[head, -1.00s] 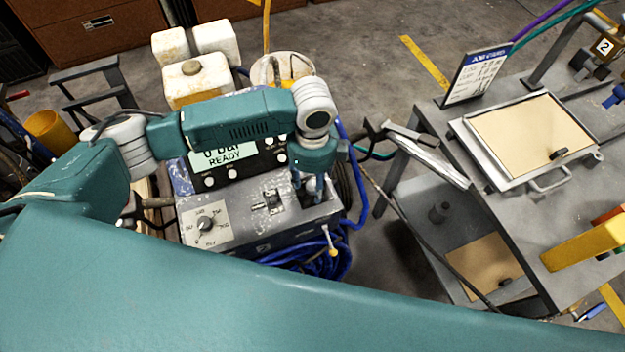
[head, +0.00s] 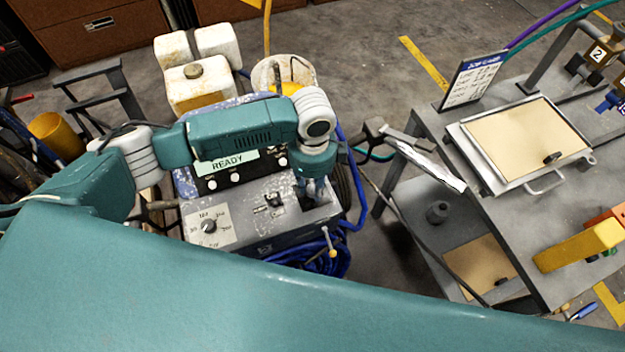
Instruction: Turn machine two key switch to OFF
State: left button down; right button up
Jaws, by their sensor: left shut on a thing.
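The line striper machine (head: 250,222) stands in the middle with a grey sloped control panel. Its display (head: 232,165) reads READY, partly covered by my arm. The panel carries a round dial (head: 209,226) on a pale scale plate and a small switch (head: 272,201) right of it. My left gripper (head: 316,192) points down at the panel's right part. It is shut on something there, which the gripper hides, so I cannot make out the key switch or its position. My right gripper does not show.
A grey workbench (head: 425,140) on the right holds a framed tan board (head: 527,140), a job card (head: 474,82) and a yellow part (head: 578,246). Blue hose (head: 325,262) lies coiled below the machine. White tanks (head: 200,85) and a bucket (head: 268,70) stand behind.

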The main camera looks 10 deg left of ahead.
aim_at(313, 188)
pick_arm(q)
jog(key=n+p, duration=0.3)
jog(key=p, duration=0.1)
jog(key=n+p, duration=0.2)
jog(key=shift+r+n, duration=0.3)
jog(key=n+p, duration=0.2)
jog(key=p, duration=0.1)
jog(key=shift+f+n, duration=0.1)
jog(key=shift+n, duration=0.3)
jog(key=shift+f+n+p, duration=0.1)
jog(key=shift+n+p, duration=0.45)
jog(key=shift+n, duration=0.25)
jog(key=shift+w, duration=0.1)
jog(key=c, duration=1.4)
grip_release()
notch_tip(313, 188, up, 12)
